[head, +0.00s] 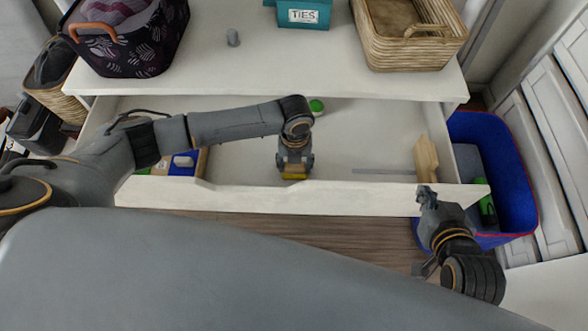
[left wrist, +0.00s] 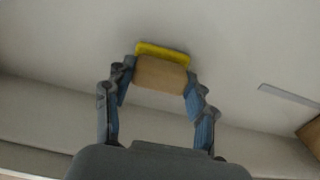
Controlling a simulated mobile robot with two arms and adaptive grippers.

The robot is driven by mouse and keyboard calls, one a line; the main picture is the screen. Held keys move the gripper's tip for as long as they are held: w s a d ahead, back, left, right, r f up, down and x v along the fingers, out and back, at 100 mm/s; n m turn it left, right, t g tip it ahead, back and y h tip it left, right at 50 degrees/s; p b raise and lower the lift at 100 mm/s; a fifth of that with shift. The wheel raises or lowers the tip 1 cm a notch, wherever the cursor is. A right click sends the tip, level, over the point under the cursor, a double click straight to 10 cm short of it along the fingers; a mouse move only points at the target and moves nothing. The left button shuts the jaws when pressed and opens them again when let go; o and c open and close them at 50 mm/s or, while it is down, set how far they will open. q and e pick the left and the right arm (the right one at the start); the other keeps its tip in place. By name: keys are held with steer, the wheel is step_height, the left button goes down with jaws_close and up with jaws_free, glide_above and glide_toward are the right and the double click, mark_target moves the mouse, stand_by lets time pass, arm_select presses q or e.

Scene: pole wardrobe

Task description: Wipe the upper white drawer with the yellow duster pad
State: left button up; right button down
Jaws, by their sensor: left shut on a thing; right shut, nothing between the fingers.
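The upper white drawer (head: 376,195) is pulled open below the white top. My left gripper (head: 294,170) reaches down inside it, near its front wall, and is shut on the yellow duster pad (head: 294,177). In the left wrist view the pad (left wrist: 162,50) shows a tan block with a yellow edge between the fingers (left wrist: 158,85), against the drawer's pale floor. I cannot tell whether the pad touches the floor. My right gripper (head: 427,196) is shut and empty, at the drawer's front right edge.
A wooden brush-like piece (head: 426,158) and a thin grey strip (head: 384,171) lie in the drawer's right part. A green round thing (head: 316,106) is at its back. A blue bin (head: 505,170) stands right. A basket (head: 400,60) and teal TIES box (head: 297,14) sit on top.

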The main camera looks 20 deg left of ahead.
arm_select(q)
steer(key=shift+w+d, duration=0.15)
steer(key=shift+d, duration=0.4)
stand_by(0.9)
steer(key=shift+w+d, duration=0.1)
steer(key=shift+d, duration=0.25)
steer(key=shift+a, duration=0.15)
steer(key=shift+a, duration=0.15)
steer(key=shift+a, duration=0.1)
steer(key=shift+s+a, duration=0.35)
steer(key=shift+a, duration=0.65)
steer(key=shift+s+a, duration=0.3)
steer(key=shift+a, duration=0.7)
steer(key=shift+s+a, duration=0.35)
steer(key=shift+a, duration=0.65)
